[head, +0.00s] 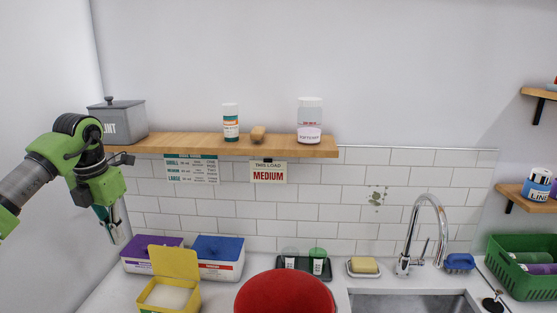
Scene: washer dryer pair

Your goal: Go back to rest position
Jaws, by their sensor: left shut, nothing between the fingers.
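My left gripper (114,229) hangs at the far left, pointing down, with its green and black wrist above it. It is shut and empty. My right gripper is not in view.
A yellow open-lidded tub (175,262) and a blue-lidded box (218,258) stand on the counter. A large red rounded thing (286,295) fills the bottom middle. The grey tin (122,121) sits on the shelf near my left arm. A faucet (425,235) stands right.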

